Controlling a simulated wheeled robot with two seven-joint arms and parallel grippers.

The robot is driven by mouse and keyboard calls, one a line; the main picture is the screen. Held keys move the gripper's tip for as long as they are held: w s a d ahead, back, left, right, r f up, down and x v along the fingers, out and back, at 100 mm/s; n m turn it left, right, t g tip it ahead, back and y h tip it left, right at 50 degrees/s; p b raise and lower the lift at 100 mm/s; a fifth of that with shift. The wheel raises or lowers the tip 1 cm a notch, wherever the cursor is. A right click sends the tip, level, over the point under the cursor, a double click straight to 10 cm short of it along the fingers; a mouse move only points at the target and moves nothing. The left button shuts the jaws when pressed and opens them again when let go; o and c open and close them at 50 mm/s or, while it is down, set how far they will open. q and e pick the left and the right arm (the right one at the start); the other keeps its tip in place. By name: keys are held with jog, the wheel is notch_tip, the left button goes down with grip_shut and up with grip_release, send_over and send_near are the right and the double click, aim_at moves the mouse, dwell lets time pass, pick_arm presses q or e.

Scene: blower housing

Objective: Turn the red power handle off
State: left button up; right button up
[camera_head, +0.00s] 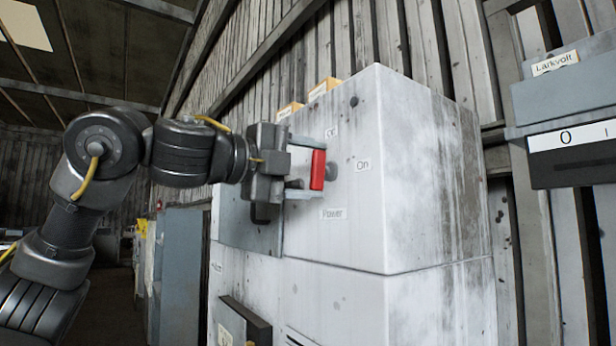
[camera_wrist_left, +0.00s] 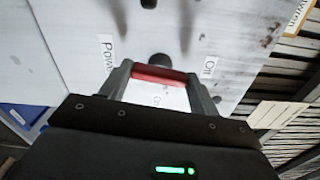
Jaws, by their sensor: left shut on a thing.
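The red power handle (camera_head: 318,170) stands on the front of a white, stained cabinet (camera_head: 430,180), between the labels "Off" (camera_head: 331,132), "On" (camera_head: 363,165) and "Power" (camera_head: 333,213). It looks upright in the head view. My left gripper (camera_head: 308,176) is shut on the handle, with one finger at its upper end and one at its lower end. In the left wrist view the red handle (camera_wrist_left: 158,75) spans between the two fingers (camera_wrist_left: 160,88), and the "Off" label (camera_wrist_left: 209,67) is beside the right finger. The "On" label is partly hidden there. My right gripper is not in view.
A grey box labelled "Larkvolt" (camera_head: 563,85) hangs on the wall at the right, above a dark unit with a display reading 0 (camera_head: 572,136). Small orange boxes (camera_head: 325,88) sit on top of the cabinet. Blue-grey lockers (camera_head: 178,255) stand at the left.

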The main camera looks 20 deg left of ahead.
pick_arm(q)
jog(key=shift+n, duration=0.7)
jog(key=shift+b, duration=0.3)
jog(key=o, duration=1)
jog(key=shift+w, duration=0.1)
